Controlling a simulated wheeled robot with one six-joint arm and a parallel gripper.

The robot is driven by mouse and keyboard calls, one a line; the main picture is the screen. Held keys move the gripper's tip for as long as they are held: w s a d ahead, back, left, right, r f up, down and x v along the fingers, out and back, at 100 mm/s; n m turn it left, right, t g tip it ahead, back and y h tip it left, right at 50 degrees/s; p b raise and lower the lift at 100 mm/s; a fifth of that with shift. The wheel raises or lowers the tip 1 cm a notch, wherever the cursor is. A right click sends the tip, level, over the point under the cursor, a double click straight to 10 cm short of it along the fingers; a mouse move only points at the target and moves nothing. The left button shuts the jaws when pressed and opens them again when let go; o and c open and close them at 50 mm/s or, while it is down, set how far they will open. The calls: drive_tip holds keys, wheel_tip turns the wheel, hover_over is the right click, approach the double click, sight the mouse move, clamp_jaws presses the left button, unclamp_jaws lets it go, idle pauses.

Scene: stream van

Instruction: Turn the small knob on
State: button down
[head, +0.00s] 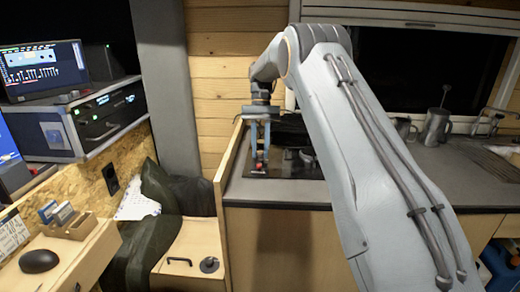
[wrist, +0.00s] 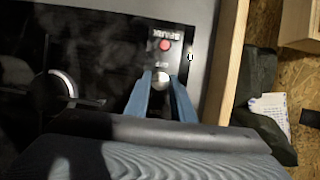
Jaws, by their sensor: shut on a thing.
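The small knob (wrist: 161,78) is a round silvery knob near the edge of a black glass hob panel (wrist: 110,45), just below a red button (wrist: 164,46) in the wrist view. My gripper (wrist: 160,84) points down at the panel, with one blue finger on each side of the knob, shut on it. In the head view my gripper (head: 260,158) stands over the left end of the hob on the grey counter. The knob is too small to make out there. How far the knob is turned cannot be told.
A burner ring (wrist: 65,85) lies left of the knob in the wrist view. A wooden partition edge (wrist: 235,62) rises close on the right. In the head view, metal mugs (head: 436,127) stand farther right on the counter (head: 276,192).

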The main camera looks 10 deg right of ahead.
drive_tip(key=c, duration=1.5)
unclamp_jaws()
drive_tip(key=shift+b+v, duration=1)
drive_tip(key=shift+v, duration=2.9)
